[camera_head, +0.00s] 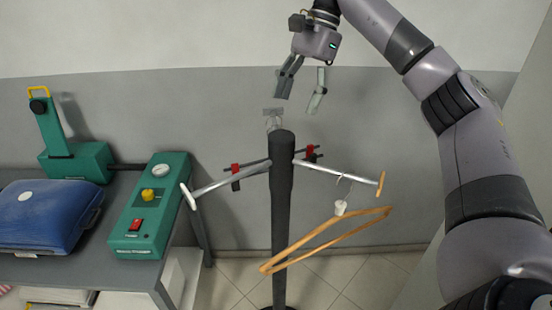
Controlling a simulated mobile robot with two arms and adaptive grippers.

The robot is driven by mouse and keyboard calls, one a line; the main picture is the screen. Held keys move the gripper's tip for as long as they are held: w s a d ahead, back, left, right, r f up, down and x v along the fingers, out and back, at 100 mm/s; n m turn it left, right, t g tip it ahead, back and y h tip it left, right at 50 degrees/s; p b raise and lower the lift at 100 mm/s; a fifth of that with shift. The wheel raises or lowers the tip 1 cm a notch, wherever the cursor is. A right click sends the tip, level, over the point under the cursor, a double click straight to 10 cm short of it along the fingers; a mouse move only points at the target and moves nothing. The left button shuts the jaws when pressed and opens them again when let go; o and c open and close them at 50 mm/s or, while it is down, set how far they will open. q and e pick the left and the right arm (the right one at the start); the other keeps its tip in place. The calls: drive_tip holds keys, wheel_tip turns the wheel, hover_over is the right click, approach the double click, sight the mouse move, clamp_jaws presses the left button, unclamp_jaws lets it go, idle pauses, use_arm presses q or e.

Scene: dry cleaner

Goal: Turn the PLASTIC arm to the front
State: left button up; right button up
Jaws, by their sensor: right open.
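A dark upright stand (282,205) is in the middle of the head view. A metal arm with a white end (228,183) reaches out to the left. Another metal arm with an orange-brown end (345,173) reaches to the right, and a wooden hanger (325,240) hangs from it. Shorter arms with red parts show behind the post. I cannot read a PLASTIC label on any arm. My right gripper (299,101) is open and empty, above the post's top in the picture and touching nothing. My left gripper is not in view.
A grey table (95,275) at the left holds a blue padded item (45,215), a green control box (150,210) and a green device (75,160). A grey-and-white wall is behind the stand. Tiled floor shows around its foot. My right arm fills the right side.

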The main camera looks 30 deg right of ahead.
sight(276, 155)
drive_tip(key=p+x, duration=0.2)
drive_tip(key=x, duration=1)
drive_tip(key=shift+a+f, duration=0.2)
drive_tip(key=shift+f, duration=0.05)
drive_tip(key=shift+a+f+p, duration=0.25)
drive_tip(key=shift+f+p, duration=0.05)
drive_tip(key=shift+f, duration=0.25)
drive_tip(key=shift+c, duration=0.6)
clamp_jaws()
